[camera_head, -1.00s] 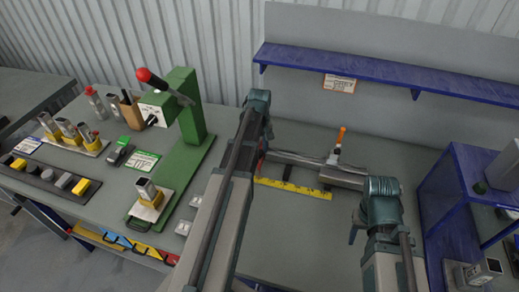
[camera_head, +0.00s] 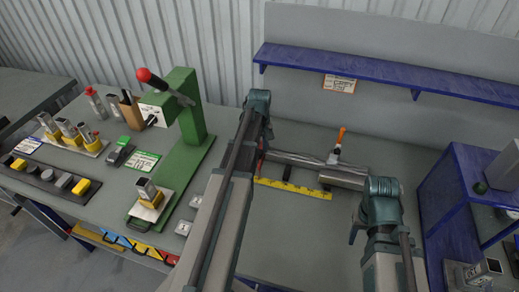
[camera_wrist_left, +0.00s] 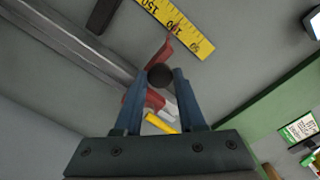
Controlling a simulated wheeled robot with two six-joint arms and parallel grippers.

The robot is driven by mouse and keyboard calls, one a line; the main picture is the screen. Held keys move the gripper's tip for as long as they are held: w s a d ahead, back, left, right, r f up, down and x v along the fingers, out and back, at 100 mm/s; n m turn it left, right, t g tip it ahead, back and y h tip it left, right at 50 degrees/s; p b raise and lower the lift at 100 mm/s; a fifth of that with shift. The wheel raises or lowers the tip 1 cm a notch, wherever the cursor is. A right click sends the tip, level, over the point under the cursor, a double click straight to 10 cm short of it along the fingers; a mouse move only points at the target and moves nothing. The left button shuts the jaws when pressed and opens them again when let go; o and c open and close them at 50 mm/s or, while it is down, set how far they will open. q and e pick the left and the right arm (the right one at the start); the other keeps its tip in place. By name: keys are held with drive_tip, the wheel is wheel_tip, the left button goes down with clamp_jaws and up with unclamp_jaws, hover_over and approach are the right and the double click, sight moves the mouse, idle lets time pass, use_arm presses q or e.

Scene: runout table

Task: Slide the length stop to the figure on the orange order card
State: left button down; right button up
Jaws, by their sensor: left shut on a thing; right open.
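The orange order card (camera_head: 340,84) hangs on the front of the blue shelf; its figure is too small to read. My left gripper (camera_wrist_left: 160,85) is shut on the dark round knob (camera_wrist_left: 160,75) of the red length stop (camera_wrist_left: 154,99). The stop's red pointer (camera_wrist_left: 165,50) reaches towards the yellow scale (camera_wrist_left: 180,24), near a figure that looks like 100. In the head view, my left arm hides most of the stop, and the yellow scale (camera_head: 292,187) lies in front of the rail (camera_head: 300,160). My right gripper (camera_head: 355,232) is open and empty, low at the right.
An orange-handled clamp (camera_head: 340,140) stands at the rail's right part. A green press (camera_head: 185,130) with a red-knobbed lever stands left of my left arm. A blue rack (camera_head: 450,190) is at the right. The table behind the rail is mostly clear.

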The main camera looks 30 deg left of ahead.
use_arm(q)
drive_tip(key=shift+d, duration=0.1)
drive_tip(key=w+d, duration=0.1)
drive_tip(key=d, duration=0.3)
drive_tip(key=w+d, duration=0.1)
drive_tip(key=d, duration=0.6)
drive_tip(key=shift+w+d, duration=0.3)
drive_tip(key=shift+w, duration=0.1)
drive_tip(key=c, duration=0.5)
unclamp_jaws()
drive_tip(key=shift+r, duration=0.15)
wheel_tip(320, 180, up, 14)
drive_tip(key=p, duration=1.3)
drive_tip(key=shift+f+p, duration=0.25)
drive_tip(key=shift+p, duration=0.15)
